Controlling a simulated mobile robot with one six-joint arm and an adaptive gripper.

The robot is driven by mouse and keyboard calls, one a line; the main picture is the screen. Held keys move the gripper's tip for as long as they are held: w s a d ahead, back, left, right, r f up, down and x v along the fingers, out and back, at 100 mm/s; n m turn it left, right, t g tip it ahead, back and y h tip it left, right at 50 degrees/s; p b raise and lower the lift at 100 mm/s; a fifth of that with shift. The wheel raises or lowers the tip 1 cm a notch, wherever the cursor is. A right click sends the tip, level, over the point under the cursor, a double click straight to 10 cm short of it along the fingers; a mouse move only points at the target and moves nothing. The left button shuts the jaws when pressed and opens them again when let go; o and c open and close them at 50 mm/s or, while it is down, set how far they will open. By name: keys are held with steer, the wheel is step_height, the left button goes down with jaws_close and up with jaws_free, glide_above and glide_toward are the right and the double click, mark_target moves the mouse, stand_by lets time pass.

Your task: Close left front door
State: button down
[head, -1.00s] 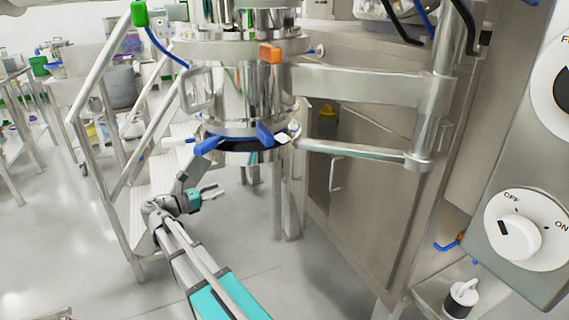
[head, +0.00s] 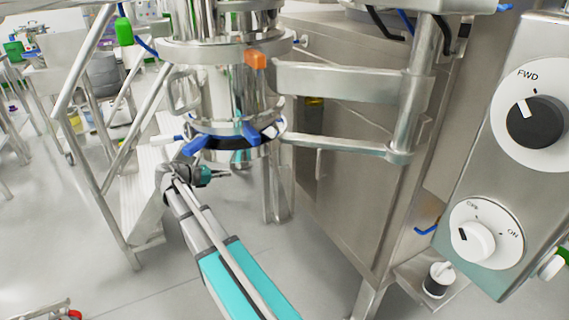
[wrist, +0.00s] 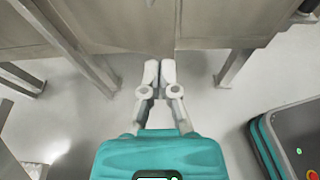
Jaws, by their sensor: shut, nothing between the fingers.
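The steel cabinet (head: 345,190) stands right of centre in the head view. Its front shows a thin vertical handle (head: 318,165) and a dark opening at the upper left with something yellow (head: 314,102) inside. I cannot tell exactly which panel is the left front door or how far it stands open. My gripper (head: 226,174) is low, left of the cabinet and below the steel vessel, apart from the handle. In the wrist view my gripper (wrist: 160,66) is shut and empty, its tips near the cabinet's lower edge, below a vertical seam between two panels (wrist: 110,22); contact is unclear.
The steel vessel (head: 228,95) with blue clamps (head: 250,131) hangs above my gripper, held by a bracket arm (head: 345,80). Steps with rails (head: 140,190) stand at left. A control panel with dials (head: 472,242) is at right. The grey floor (head: 325,290) in front is clear.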

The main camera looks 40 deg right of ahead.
steer(key=d+r+m+g+y+p, duration=0.1)
steer(key=d+m+y+p, duration=0.2)
steer(key=d+y+p, duration=0.3)
steer(key=d+p, duration=0.1)
steer(key=d, duration=0.4)
steer(key=shift+s+d+m+g+y+p, duration=0.3)
steer(key=shift+s+g+y+p, duration=0.05)
steer(key=shift+g+y, duration=0.05)
steer(key=b, duration=0.7)
glide_toward(291, 176)
steer(key=x, duration=0.5)
steer(key=shift+s+a+f, duration=0.15)
steer(key=shift+s+f, duration=0.05)
steer(key=shift+s, duration=0.1)
steer(key=shift+s+d, duration=0.25)
steer(key=shift+d, duration=0.25)
